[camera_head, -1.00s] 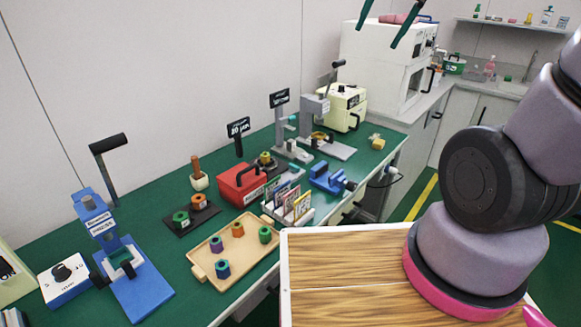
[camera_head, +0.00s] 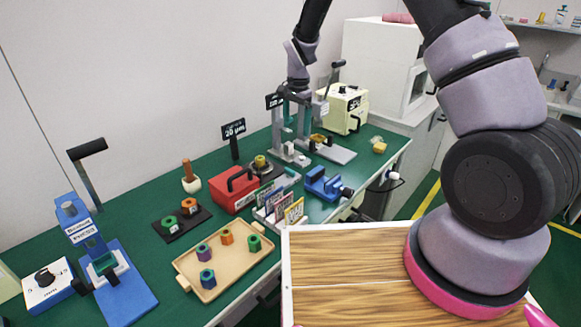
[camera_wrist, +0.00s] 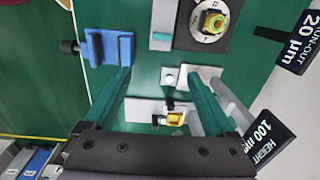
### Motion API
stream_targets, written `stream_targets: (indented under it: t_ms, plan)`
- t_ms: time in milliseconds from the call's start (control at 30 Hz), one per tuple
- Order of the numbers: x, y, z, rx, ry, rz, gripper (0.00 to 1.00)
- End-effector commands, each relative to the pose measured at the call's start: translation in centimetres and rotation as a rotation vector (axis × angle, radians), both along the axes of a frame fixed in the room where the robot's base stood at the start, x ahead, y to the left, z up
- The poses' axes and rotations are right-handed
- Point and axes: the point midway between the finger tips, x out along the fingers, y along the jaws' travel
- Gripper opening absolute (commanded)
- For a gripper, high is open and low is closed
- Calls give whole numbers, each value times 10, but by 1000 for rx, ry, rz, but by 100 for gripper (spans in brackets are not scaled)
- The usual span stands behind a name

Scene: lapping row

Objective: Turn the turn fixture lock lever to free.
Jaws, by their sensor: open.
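The turn fixture (camera_head: 262,165) stands on a dark base behind the blue vise, with a green-and-yellow nut on top. In the wrist view, the fixture (camera_wrist: 208,22) shows a round, light, marked dial on a dark plate at the top. A light bar with a teal end (camera_wrist: 161,38) lies beside that plate; I cannot tell whether it is the lock lever. My gripper (camera_head: 297,125) hangs over the bench by the height stand. Its teal fingers are apart and empty in the wrist view (camera_wrist: 162,88), pointing toward the bench between vise and fixture, with no contact visible.
The blue vise (camera_head: 322,184) is close by and also shows in the wrist view (camera_wrist: 108,47). Height sign (camera_wrist: 268,138) and run-out sign (camera_wrist: 298,42) stand up near my fingers. A red box (camera_head: 234,190), card rack (camera_head: 280,207) and wooden tray (camera_head: 226,268) crowd the front.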

Motion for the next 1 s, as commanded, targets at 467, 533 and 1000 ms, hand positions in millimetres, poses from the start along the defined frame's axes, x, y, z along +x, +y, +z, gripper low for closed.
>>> stream_targets:
  t_ms: [467, 533, 1000]
  plan:
    - [0, 18, -81, -37, 41, -26, 90]
    - [-1, 18, -94, -37, 42, -26, 90]
    - [0, 18, -164, -36, 39, -25, 90]
